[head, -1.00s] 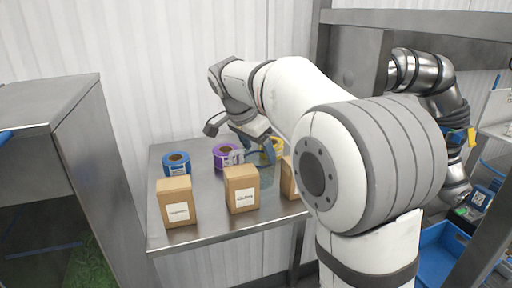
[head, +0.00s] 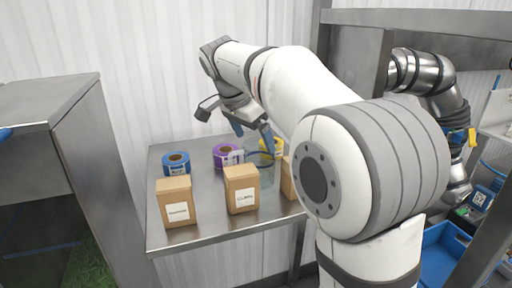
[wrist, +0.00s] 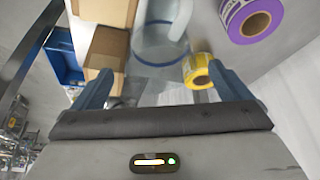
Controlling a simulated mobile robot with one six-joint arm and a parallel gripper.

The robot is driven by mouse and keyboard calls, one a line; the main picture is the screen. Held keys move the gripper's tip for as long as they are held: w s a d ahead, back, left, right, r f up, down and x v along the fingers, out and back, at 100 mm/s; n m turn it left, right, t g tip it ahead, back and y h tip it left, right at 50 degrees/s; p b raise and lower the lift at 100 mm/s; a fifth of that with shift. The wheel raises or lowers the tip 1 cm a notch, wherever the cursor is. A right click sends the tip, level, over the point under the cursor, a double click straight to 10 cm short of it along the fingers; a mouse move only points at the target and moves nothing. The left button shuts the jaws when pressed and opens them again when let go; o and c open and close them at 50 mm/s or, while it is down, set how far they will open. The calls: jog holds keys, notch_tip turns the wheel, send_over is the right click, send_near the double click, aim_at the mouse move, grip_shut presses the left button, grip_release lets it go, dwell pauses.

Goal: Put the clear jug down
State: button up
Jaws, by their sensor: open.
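The clear jug (wrist: 158,45) stands on the steel table (head: 205,222), seen from above in the wrist view with its pale handle toward the top. In the head view it shows only faintly (head: 263,172), behind the cardboard boxes. My gripper (head: 254,140) is open and empty above the jug. In the wrist view its two blue fingers (wrist: 163,78) are spread wide, and the jug lies beyond them, not between them.
A blue roll (head: 176,164), a purple roll (head: 227,156) and a yellow roll (head: 271,147) sit at the back of the table. Cardboard boxes (head: 241,190) stand in front. Another metallic arm (head: 445,110) and a blue bin (head: 442,250) are at the right.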

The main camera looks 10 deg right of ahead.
aim_at(229, 162)
jog(key=v, duration=0.7)
jog(key=shift+r, duration=0.15)
jog(key=shift+c, duration=0.4)
jog(key=shift+s+a+f+n+b, duration=0.15)
jog(key=shift+a+f+n+b, duration=0.1)
jog(key=shift+a+n+b, duration=0.1)
jog(key=shift+c, duration=0.7)
jog(key=a+f+n+b, duration=0.1)
jog(key=f, duration=0.1)
jog(key=a+f+n+t+y+b, duration=0.1)
jog(key=f+n, duration=0.1)
jog(key=s+a+f+n+y+b, duration=0.1)
jog(key=f+n, duration=0.1)
jog(key=f, duration=0.1)
jog(key=shift+s+a+n, duration=0.1)
jog(key=shift+a+n, duration=0.15)
jog(key=shift+a, duration=0.05)
jog(key=c, duration=0.6)
jog(key=shift+a+f+n, duration=0.1)
jog(key=shift+f+n, duration=0.2)
jog(key=shift+f, duration=0.05)
jog(key=shift+c, duration=0.8)
jog(key=x, duration=0.6)
jog(key=shift+w+f+p, duration=0.1)
jog(key=shift+w+p, duration=0.25)
jog(key=c, duration=0.7)
jog(key=shift+o, duration=0.2)
jog(key=shift+w+f, duration=0.15)
jog(key=shift+f, duration=0.3)
